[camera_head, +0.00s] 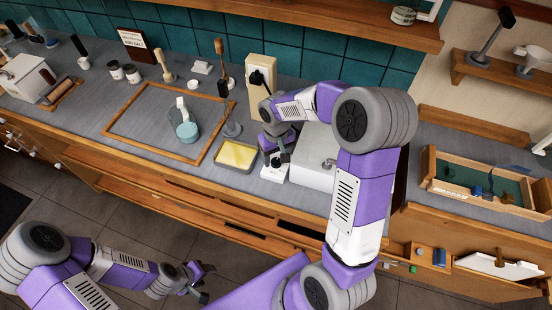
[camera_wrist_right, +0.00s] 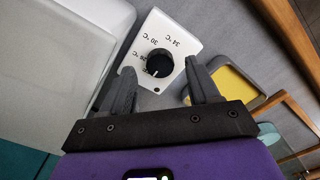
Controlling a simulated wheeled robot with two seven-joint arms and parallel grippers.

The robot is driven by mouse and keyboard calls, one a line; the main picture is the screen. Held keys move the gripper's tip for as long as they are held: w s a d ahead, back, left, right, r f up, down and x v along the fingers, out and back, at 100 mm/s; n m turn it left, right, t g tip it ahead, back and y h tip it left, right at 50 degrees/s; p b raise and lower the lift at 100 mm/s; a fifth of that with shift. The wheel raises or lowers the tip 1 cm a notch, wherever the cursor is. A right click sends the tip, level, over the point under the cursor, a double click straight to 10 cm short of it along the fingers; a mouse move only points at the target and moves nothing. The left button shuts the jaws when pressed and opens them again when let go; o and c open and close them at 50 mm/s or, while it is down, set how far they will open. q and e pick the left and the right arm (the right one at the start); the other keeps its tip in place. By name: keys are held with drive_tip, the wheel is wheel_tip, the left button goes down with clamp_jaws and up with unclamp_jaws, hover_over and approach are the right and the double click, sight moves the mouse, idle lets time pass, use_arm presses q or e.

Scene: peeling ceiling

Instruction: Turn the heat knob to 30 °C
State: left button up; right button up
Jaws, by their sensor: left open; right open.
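The heat knob (camera_wrist_right: 159,63) is a round black dial on a white plate (camera_wrist_right: 180,22) printed with temperature labels. In the right wrist view 34 °C and 30 °C are readable; other labels beside the knob are too small to read surely. A white mark on the knob's edge faces the gripper's side, away from the 30 °C label. My right gripper (camera_wrist_right: 160,70) is open, its fingers on either side of the plate's near end, with no visible grip on the knob. In the head view the white plate (camera_head: 273,177) lies below that gripper (camera_head: 278,155). My left gripper (camera_head: 196,283) is open and empty, low over the floor.
A white box-shaped unit (camera_head: 312,170) stands right of the plate, and a yellow-filled tray (camera_head: 237,155) stands left. A wooden frame (camera_head: 125,105) with a jug (camera_head: 186,126) lies further left. A beige upright block (camera_head: 258,82) stands behind.

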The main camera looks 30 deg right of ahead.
drive_tip(key=shift+f, duration=0.85)
drive_tip(key=c, duration=1)
drive_tip(key=shift+c, duration=0.2)
